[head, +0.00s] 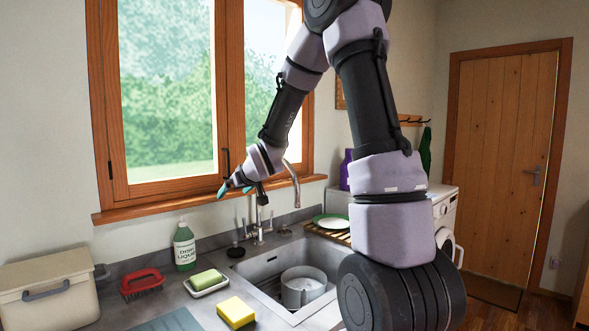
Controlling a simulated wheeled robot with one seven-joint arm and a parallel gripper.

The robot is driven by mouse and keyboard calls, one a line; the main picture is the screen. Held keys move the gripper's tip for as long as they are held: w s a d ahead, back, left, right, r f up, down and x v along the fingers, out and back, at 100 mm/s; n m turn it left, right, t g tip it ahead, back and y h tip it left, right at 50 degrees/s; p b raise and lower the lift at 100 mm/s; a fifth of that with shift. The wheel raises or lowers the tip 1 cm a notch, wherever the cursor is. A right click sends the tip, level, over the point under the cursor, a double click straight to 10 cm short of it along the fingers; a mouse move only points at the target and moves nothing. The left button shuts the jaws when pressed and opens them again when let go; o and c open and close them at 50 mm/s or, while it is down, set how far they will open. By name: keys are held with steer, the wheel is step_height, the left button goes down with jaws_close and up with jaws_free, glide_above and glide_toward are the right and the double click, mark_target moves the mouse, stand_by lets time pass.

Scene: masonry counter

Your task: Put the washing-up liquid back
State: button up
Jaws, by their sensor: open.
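The washing-up liquid is a green bottle (184,247) with a white label reading "DISH LIQUID" and a pump top. It stands upright on the grey counter (215,248), left of the sink and below the window. My gripper (234,188) is in the air in front of the window, above and to the right of the bottle. Its teal-tipped fingers are apart with nothing between them. The gripper is small in this view and does not touch the bottle.
A tap (259,222) rises behind the sink (265,265), which holds a pot (303,287). Near the bottle are a red brush (141,284), green soap on a dish (208,283), a yellow sponge (236,312) and a cream bin (48,290). A plate (331,221) lies right of the tap.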

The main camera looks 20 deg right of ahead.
steer(key=s+d+r+m+h, duration=0.2)
steer(key=s+d+r, duration=0.2)
steer(key=s+r, duration=0.25)
steer(key=s+d+r+m+g, duration=0.1)
steer(key=s+r+m+g, duration=0.1)
steer(key=s, duration=1.2)
steer(key=s+d+r+m+g+y, duration=0.1)
steer(key=s+r+m+g, duration=0.1)
steer(key=s, duration=1.2)
steer(key=shift+r+m, duration=0.8)
steer(key=shift+r, duration=0.05)
